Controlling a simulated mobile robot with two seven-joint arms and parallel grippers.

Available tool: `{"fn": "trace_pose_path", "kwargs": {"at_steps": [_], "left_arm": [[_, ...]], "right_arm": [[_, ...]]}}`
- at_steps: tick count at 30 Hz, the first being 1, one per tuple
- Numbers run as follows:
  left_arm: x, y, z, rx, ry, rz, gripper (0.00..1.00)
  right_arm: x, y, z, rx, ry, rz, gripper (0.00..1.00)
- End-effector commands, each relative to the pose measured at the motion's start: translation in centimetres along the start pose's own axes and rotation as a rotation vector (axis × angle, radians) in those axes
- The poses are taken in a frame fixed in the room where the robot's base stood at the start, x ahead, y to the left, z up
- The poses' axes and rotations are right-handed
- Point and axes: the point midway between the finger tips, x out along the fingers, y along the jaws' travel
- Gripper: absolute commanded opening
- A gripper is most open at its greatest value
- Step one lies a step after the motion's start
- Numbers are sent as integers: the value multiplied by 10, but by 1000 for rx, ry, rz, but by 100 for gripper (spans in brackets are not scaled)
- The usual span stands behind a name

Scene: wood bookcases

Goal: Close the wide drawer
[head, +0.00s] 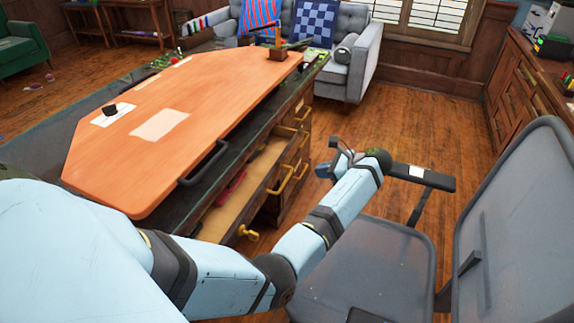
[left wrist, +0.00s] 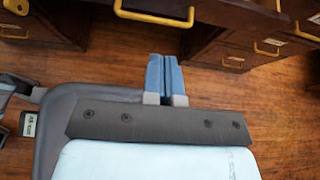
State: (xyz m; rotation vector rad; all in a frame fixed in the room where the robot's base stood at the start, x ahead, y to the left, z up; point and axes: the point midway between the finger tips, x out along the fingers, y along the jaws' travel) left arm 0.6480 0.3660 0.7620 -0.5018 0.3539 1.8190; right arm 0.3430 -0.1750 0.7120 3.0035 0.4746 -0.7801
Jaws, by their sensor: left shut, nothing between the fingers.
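The wide drawer (head: 243,193) is pulled out from the desk's right side, under the orange top. Its pale inside shows, with a pink-red item (head: 232,188) in it. Yellow handles (head: 281,180) are on its front; the nearer one (head: 248,233) is partly behind my arm. My left gripper (head: 330,162) is out in front of the drawer, between the desk and the grey chair, apart from the handles. In the left wrist view its blue fingers (left wrist: 164,72) are together and empty, with a yellow handle (left wrist: 153,15) at the top edge. My right gripper is not visible.
The grey chair (head: 370,270) stands close in front of the desk, its armrest (head: 421,177) near my left gripper. The desk top (head: 190,110) holds papers and a pen stand (head: 278,45). Wood floor (head: 430,125) is clear beyond the chair, towards the grey sofa (head: 366,60).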

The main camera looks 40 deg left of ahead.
Motion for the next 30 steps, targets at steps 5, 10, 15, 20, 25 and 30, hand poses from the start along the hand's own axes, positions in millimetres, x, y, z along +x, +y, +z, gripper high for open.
{"fn": "trace_pose_path", "kwargs": {"at_steps": [5,10,15,20,25,30], "left_arm": [[13,0,1,10,-9,16,0],[46,0,0,8,-9,15,0],[84,0,1,6,-9,14,0],[111,1,8,5,-8,13,0],[127,1,18,6,-6,11,0],[132,1,23,8,-6,11,0]], "right_arm": [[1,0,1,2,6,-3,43],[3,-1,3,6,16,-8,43],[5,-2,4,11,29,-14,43],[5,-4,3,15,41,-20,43],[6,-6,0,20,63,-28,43],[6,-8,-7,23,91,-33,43]]}}
